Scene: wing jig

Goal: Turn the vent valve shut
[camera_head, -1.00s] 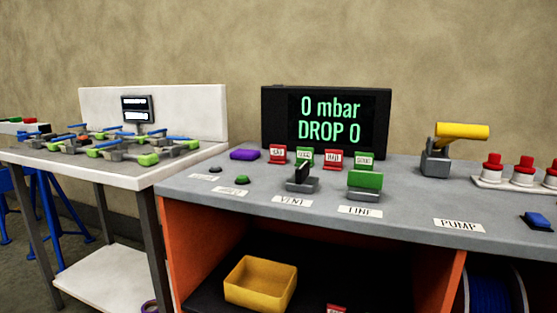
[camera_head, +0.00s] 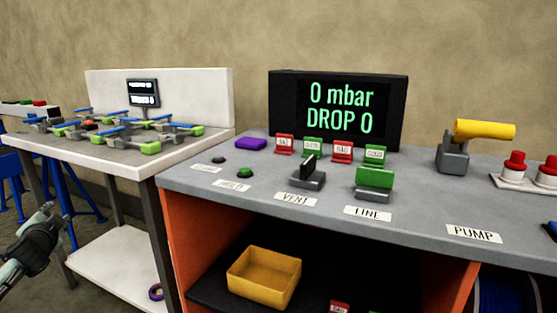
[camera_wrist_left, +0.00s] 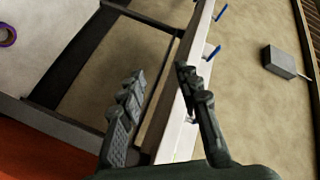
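The vent valve (camera_head: 309,167) has a dark upright handle on a grey base, behind the VENT label (camera_head: 295,198) on the grey bench. Its handle shows nearly edge-on, running front to back. My left gripper (camera_head: 46,214) is at the far left of the head view, low in front of the white table and well apart from the valve. In the left wrist view my left gripper (camera_wrist_left: 158,84) has its two fingers spread with nothing between them. My right gripper is in neither view.
The line valve (camera_head: 374,178), with a green handle set crosswise, stands right of the vent valve. Small red and green tags (camera_head: 342,151) stand behind. The display (camera_head: 338,112) reads 0 mbar, DROP 0. A yellow pump handle (camera_head: 484,130) is at right. A yellow bin (camera_head: 264,278) sits below.

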